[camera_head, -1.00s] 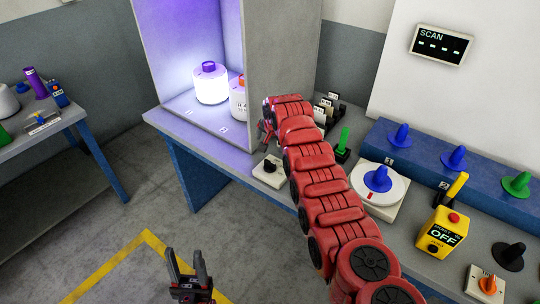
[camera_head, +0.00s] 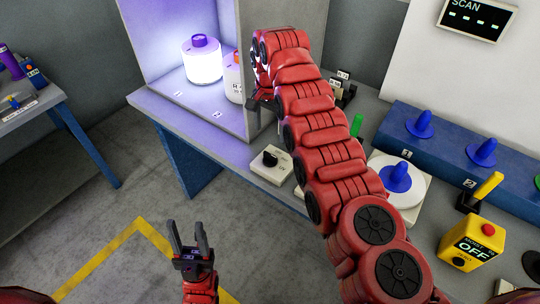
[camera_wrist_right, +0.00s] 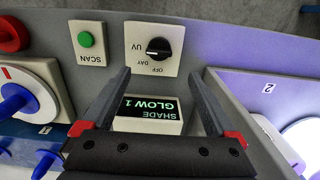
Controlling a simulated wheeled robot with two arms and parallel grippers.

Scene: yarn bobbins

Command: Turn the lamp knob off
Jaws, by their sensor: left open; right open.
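The lamp knob (camera_head: 270,159) is a black rotary knob on a white plate at the table's front edge, beside the lit booth. My left gripper (camera_head: 187,238) is open and empty above the floor.
The booth (camera_head: 236,30) glows violet and holds white bobbins (camera_head: 203,62). A display reading SHADE GLOW 1 (camera_wrist_right: 148,108) and a green SCAN button (camera_wrist_right: 86,40) are near the knob. A turntable with a blue cone (camera_head: 398,177) and a yellow OFF box (camera_head: 472,245) stand right.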

